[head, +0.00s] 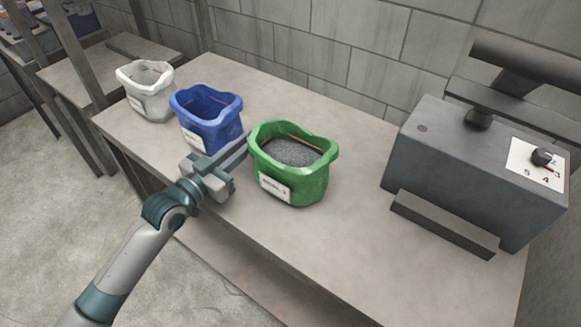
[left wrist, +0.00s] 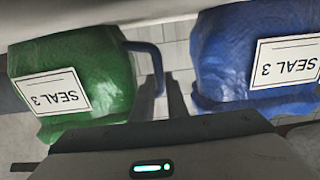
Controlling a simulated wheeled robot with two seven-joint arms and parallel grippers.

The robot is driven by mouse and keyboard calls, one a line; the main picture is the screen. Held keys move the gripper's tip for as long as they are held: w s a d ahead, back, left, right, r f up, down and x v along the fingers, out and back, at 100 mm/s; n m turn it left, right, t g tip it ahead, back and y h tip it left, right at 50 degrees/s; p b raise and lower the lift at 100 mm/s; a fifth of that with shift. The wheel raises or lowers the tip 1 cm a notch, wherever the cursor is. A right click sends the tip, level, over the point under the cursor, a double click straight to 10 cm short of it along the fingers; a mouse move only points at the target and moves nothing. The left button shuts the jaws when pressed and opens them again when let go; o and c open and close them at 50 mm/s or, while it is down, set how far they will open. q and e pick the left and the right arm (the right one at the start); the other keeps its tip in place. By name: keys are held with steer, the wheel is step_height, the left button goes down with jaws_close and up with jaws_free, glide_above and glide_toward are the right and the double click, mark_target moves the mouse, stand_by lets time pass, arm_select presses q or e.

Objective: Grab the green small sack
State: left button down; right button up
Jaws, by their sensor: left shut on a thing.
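The green small sack (head: 290,185) stands upright on the table, open at the top, with dark grainy contents and a white label. It also shows in the left wrist view (left wrist: 105,65), at the left, its label reading SEAL 3. My left gripper (head: 242,150) is at the sack's left side, its fingers reaching to the sack's wall near the rim. It is shut on the green sack; the exact contact is partly hidden. My right gripper is in neither view.
A blue sack (head: 207,128) stands close on the left of my left gripper, and a white sack (head: 150,105) stands beyond it. A grey sealing machine (head: 465,170) with a dial is at the right. The table (head: 360,215) is clear between the green sack and the machine.

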arm_select(q)
steer(key=shift+r, duration=0.1)
stand_by(0.4)
steer(key=shift+r, duration=0.2)
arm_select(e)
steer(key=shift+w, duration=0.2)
